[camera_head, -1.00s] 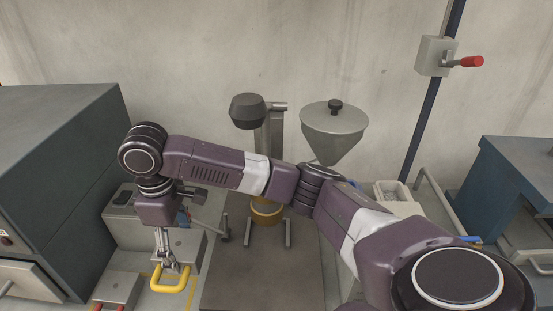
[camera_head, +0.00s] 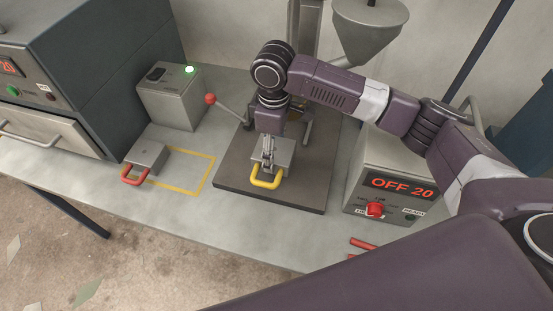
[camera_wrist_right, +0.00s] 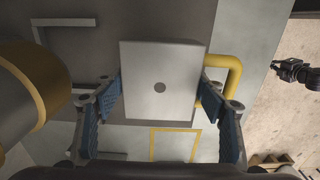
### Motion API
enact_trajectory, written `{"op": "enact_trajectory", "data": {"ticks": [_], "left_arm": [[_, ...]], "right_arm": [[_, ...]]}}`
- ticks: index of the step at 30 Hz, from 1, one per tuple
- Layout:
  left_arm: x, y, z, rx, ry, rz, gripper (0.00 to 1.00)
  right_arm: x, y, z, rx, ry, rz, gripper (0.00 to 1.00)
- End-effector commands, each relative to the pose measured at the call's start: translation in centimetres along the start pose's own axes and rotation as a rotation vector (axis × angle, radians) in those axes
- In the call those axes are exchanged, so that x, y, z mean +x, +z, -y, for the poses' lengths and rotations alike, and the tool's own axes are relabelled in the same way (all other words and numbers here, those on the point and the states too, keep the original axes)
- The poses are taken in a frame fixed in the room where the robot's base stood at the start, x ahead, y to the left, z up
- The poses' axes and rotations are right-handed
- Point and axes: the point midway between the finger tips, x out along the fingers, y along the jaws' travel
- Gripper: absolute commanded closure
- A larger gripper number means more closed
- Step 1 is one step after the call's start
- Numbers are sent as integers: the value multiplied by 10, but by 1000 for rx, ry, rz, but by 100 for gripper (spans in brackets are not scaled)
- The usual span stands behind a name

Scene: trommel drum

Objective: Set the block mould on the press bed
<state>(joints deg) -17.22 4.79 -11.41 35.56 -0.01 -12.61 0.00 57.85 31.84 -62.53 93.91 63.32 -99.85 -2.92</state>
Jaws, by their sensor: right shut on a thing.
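The block mould (camera_head: 284,152), a grey block with a yellow loop handle, is over the dark press bed (camera_head: 300,196). My right gripper (camera_head: 268,160) is shut on it. In the right wrist view the mould (camera_wrist_right: 160,60) sits between the blue finger pads of my right gripper (camera_wrist_right: 160,105), with a round hole in its face. I cannot tell whether the mould touches the bed. A dark gripper (camera_wrist_right: 292,72), apparently my left one, shows small in the right wrist view, its jaws unclear.
A red-handled grey block (camera_head: 147,157) stands at the left edge of a yellow outline (camera_head: 210,172). A red-knobbed lever (camera_head: 211,99) reaches toward the press. A box with a green light (camera_head: 172,100) is behind. A panel reading OFF 20 (camera_head: 400,187) stands right of the bed.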

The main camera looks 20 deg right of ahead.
Motion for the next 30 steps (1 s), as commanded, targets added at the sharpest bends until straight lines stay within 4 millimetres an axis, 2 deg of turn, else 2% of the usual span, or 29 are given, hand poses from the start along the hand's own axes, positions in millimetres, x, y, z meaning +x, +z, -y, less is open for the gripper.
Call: {"op": "enact_trajectory", "data": {"ticks": [10, 24, 25, 29, 30], "left_arm": [[-9, -1, -1, -1, 1, 0, 100], [-10, -2, -4, -2, 5, -1, 100], [-10, -2, -4, -2, 5, -1, 100], [-9, -2, -4, -2, 5, -1, 100], [-9, -2, -4, -1, 5, -1, 100]], "right_arm": [[42, 0, 0, 0, 0, -1, 79], [51, -1, 0, 0, 2, -2, 79], [52, 0, 0, 0, 0, 1, 32], [52, 0, 0, 0, 0, 1, 18], [52, 0, 0, 0, 0, 1, 18]]}}
